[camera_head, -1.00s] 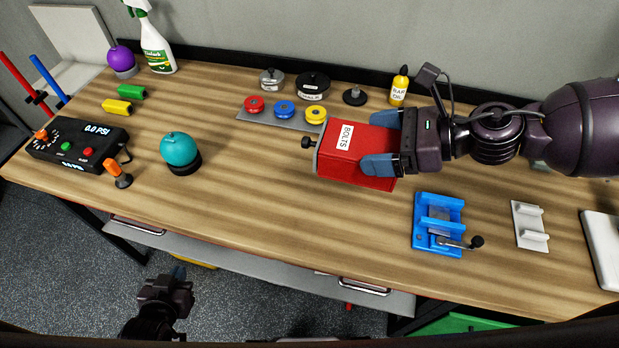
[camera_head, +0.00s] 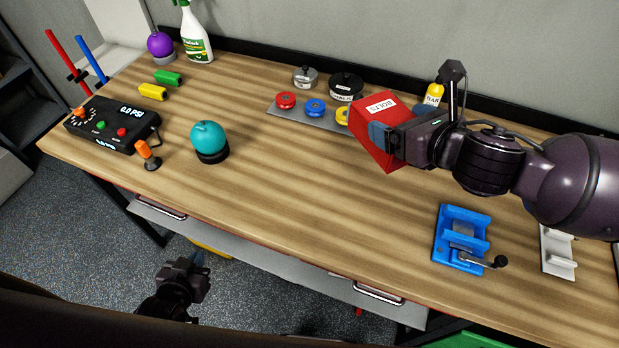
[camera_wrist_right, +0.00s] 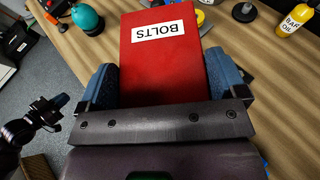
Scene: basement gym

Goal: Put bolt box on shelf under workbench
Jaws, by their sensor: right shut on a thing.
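The red bolt box (camera_head: 372,118) has a white BOLTS label and is held tilted above the workbench top. My right gripper (camera_head: 388,138) is shut on it; in the right wrist view the box (camera_wrist_right: 165,75) sits between both blue finger pads. The workbench (camera_head: 300,205) has a wooden top with drawers along its front edge. Beneath it a grey surface (camera_head: 270,262) shows in part; I cannot tell whether it is the shelf. My left gripper (camera_head: 190,268) is empty in front of the bench, low down; its finger opening is unclear.
A blue vise-like fixture (camera_head: 462,238) and a white holder (camera_head: 557,250) stand at the right. A teal ball (camera_head: 208,138), a gauge box (camera_head: 112,124), coloured discs (camera_head: 315,107) and a yellow bottle (camera_head: 434,94) are on the top. The middle front of the top is clear.

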